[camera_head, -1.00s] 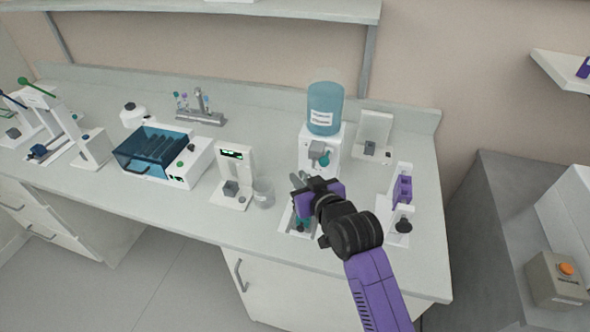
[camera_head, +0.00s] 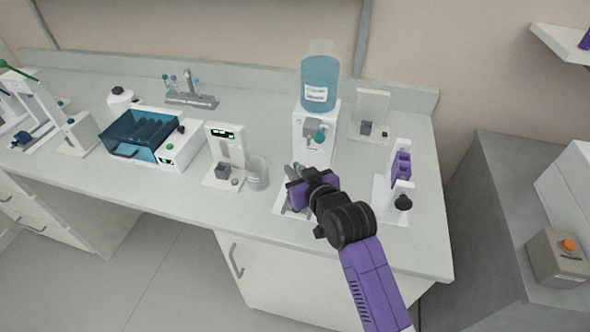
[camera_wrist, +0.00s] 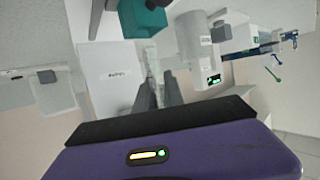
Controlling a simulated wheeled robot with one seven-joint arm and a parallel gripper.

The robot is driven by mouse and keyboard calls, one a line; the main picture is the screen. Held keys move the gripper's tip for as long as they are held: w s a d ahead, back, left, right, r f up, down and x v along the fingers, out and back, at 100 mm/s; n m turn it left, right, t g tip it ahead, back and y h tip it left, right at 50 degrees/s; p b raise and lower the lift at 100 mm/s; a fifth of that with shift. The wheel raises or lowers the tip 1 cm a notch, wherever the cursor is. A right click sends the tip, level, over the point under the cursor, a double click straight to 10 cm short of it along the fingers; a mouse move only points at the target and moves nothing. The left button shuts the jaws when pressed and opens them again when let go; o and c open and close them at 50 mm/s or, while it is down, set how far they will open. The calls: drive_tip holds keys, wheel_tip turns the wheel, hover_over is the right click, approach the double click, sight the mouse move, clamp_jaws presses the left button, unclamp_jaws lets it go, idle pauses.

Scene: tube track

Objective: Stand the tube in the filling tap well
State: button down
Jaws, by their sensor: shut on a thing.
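My gripper (camera_head: 297,176) is in front of the filling tap, a white stand (camera_head: 310,150) with a blue bottle (camera_head: 320,82) on top and a teal knob (camera_head: 320,134). In the wrist view the gripper fingers (camera_wrist: 158,92) are close together, shut on the tube. A teal block (camera_wrist: 142,18) shows beyond the fingertips in the wrist view. The well below the tap is hidden behind my gripper in the head view, so I cannot tell whether the tube is in it.
A clear beaker (camera_head: 257,174) and a white device with a green display (camera_head: 222,155) stand left of my gripper. A white stand with purple parts (camera_head: 401,170) is to the right. A blue-lidded box (camera_head: 145,138) is farther left. The front bench edge is close.

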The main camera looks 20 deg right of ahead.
drive_tip(key=shift+f+b, duration=0.5)
drive_tip(key=shift+f, duration=0.65)
idle(1.3)
drive_tip(key=shift+f, duration=0.35)
drive_tip(key=shift+f+b, duration=0.15)
drive_tip(key=shift+b, duration=0.15)
drive_tip(key=c, duration=1.4)
unclamp_jaws()
drive_tip(key=shift+o, duration=0.2)
drive_tip(key=shift+s, duration=0.1)
